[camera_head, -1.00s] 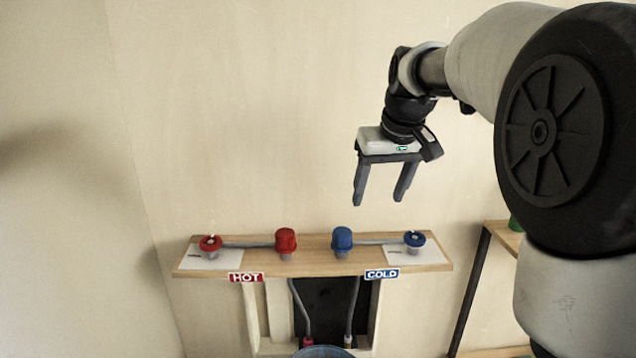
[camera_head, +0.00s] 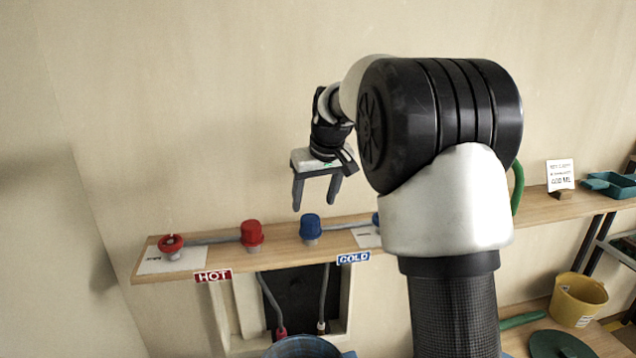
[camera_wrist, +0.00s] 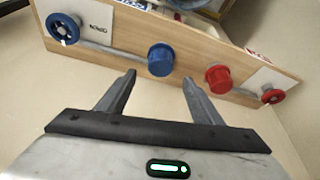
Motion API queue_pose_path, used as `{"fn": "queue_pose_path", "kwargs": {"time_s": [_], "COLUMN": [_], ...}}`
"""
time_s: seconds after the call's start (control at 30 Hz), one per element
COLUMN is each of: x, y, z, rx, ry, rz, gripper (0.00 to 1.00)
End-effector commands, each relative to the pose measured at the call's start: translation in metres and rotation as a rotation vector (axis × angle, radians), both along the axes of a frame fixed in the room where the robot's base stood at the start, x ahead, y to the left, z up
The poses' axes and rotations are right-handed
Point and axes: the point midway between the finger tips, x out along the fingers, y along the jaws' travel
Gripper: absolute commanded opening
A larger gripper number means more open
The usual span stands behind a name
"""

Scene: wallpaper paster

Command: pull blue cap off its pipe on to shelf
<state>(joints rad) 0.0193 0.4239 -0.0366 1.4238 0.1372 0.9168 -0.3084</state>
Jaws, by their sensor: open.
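The blue cap (camera_head: 310,226) sits upright on its grey pipe stub on the wooden shelf (camera_head: 285,250). It also shows in the wrist view (camera_wrist: 160,60), ahead of and between the fingers. My gripper (camera_head: 315,207) is open and empty, fingers pointing down, just above the blue cap in the head view; I see no contact. In the wrist view my gripper (camera_wrist: 158,80) has its fingers spread wide. The blue valve wheel (camera_wrist: 62,30) stands on a white card beside the cap; in the head view my arm mostly hides it.
A red cap (camera_head: 251,234) stands left of the blue cap, with a red valve wheel (camera_head: 171,245) farther left. Grey pipes link caps and wheels. HOT (camera_head: 213,276) and COLD (camera_head: 354,258) signs hang on the shelf edge. A blue bucket (camera_head: 303,347) is below. Bare shelf lies between the caps.

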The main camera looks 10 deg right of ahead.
Motion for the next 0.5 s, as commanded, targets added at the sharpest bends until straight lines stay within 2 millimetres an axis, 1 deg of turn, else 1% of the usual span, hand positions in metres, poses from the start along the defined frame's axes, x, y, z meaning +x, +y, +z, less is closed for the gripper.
{"fn": "queue_pose_path", "kwargs": {"time_s": [0.03,0.23,0.4,0.5], "x": [0.004,0.018,0.026,0.029], "y": [0.001,0.003,0.005,0.005], "z": [-0.011,-0.046,-0.065,-0.071], "rx": [0.000,-0.001,-0.002,-0.001], "ry": [0.003,0.003,0.002,0.000], "rz": [0.000,0.000,0.001,0.001], "gripper": [0.60,0.60,0.60,0.60]}}
